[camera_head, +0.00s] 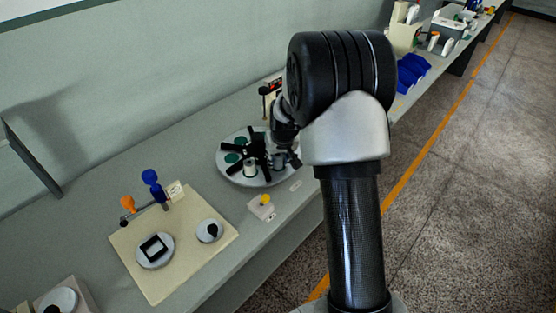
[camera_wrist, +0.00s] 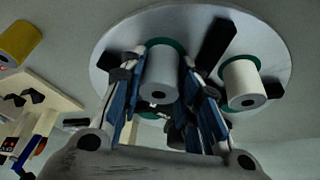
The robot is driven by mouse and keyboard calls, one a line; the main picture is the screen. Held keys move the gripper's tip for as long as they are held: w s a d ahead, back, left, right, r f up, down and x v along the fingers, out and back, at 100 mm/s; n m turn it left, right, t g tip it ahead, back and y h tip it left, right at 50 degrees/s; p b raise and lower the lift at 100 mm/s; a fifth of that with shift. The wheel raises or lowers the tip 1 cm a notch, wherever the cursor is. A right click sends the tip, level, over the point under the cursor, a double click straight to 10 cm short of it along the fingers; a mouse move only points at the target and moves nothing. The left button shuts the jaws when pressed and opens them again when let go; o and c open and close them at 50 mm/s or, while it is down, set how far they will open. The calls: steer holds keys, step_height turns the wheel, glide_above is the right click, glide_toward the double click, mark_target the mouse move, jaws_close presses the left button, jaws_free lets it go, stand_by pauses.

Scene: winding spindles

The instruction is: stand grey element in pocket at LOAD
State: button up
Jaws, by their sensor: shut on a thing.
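My gripper (camera_wrist: 162,85) is shut on a grey cylindrical element (camera_wrist: 160,72), its blue-padded fingers on either side. The element is over a green-ringed pocket of the round grey turntable (camera_wrist: 118,60); I cannot tell whether its base touches. In the head view my gripper (camera_head: 286,161) is at the right side of the turntable (camera_head: 232,176), and the held element is mostly hidden. The second element (camera_head: 249,168) shows near the front. No LOAD lettering is readable.
Black radial bars (camera_head: 255,145) divide the turntable's pockets. A beige board (camera_head: 165,272) with round fixtures lies to the left. Blue bins (camera_head: 411,72) are farther right. A yellow cylinder (camera_wrist: 18,42) shows in the wrist view.

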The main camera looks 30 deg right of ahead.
steer(key=shift+f, duration=0.15)
steer(key=o, duration=0.8)
